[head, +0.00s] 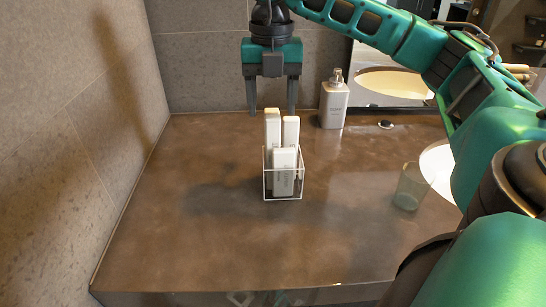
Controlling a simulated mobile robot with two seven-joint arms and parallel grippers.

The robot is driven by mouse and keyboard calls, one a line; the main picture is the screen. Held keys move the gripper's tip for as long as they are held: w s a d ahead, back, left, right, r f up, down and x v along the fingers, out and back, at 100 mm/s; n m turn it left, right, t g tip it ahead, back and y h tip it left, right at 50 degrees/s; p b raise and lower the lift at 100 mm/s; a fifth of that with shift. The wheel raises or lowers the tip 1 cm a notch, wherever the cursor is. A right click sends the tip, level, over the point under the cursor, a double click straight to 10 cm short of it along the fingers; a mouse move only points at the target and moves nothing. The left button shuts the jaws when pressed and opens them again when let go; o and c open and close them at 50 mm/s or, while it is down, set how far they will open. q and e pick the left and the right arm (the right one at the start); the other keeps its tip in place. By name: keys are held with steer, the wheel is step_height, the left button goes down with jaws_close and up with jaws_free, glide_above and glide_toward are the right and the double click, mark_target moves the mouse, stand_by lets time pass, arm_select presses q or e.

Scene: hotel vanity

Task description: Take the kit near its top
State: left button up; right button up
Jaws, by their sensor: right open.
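Three white boxed kits stand upright in a clear open-topped holder (268,186) on the brown counter. A tall kit (271,133) is at the back left, a slightly shorter kit (291,131) at the back right, and a short kit (284,178) in front. I cannot tell which one the task means. My right gripper (271,111) points down, open and empty, with its fingertips at about the height of the tall kit's top in the picture. It looks to be behind or above the kits; the depth is unclear. My left gripper is not in view.
A white pump bottle (333,104) stands right of the holder. A clear tumbler (410,187) stands farther right, beside a white basin (437,166), partly hidden by my right arm. Walls bound the counter (190,240) at the back and left. Its left and front areas are clear.

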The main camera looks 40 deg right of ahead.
mark_target(273, 118)
steer(key=shift+s+f, duration=0.1)
steer(key=shift+f, duration=2.65)
steer(key=shift+c, duration=0.4)
jaws_close()
